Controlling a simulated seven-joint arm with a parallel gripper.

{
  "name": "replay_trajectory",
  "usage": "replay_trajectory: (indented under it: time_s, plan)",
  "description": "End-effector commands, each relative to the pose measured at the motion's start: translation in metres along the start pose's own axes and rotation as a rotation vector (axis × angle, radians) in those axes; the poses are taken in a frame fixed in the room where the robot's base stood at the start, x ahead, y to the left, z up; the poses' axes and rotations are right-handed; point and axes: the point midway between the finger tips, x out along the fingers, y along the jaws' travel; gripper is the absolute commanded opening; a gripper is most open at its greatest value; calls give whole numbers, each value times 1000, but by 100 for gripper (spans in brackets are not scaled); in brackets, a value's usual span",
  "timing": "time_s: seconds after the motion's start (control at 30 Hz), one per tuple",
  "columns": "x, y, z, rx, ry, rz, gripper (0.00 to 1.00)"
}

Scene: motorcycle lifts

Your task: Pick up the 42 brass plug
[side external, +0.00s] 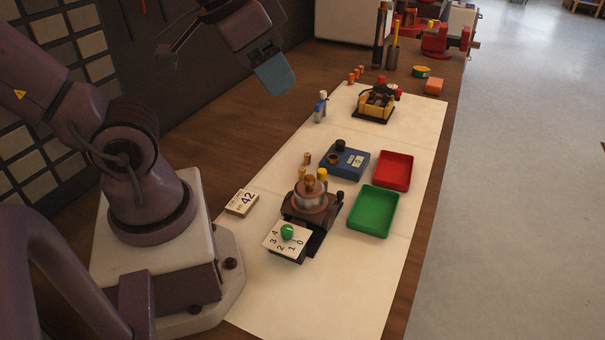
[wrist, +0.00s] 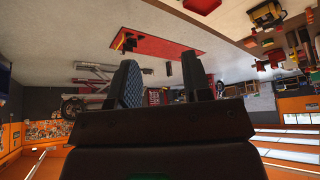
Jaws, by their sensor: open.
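A white card marked 42 (side external: 242,202) lies on the pale mat near my base. My gripper (side external: 220,66) is raised high behind the mat, open and empty, away from all of these. In the wrist view, its two spread fingers (wrist: 162,78) have nothing between them.
A white dial plate with a green knob (side external: 287,233) is at the fixture's front. A blue block (side external: 345,163), a red tray (side external: 393,171) and a green tray (side external: 373,211) stand to the right. A yellow-black device (side external: 375,103) stands farther back. The front mat is clear.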

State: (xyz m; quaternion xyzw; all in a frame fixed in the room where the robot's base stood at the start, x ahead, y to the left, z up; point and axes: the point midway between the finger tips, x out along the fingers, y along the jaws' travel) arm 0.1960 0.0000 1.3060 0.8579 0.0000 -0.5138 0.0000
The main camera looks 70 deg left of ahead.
Motion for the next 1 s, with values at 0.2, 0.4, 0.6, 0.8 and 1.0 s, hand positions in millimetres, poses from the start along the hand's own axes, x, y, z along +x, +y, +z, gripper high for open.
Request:
replay_trajectory:
  time_s: [0.2, 0.4, 0.6, 0.8, 1.0]
  plan:
    - [0, 0, 0, 0, 0, 0, 48]
    - [12, -12, 3, -53, -61, -28, 48]
    - [53, -47, -1, -152, -260, -86, 48]
    - [105, -94, -6, 11, -429, -55, 48]
    - [168, -145, 4, 361, -533, 96, 48]
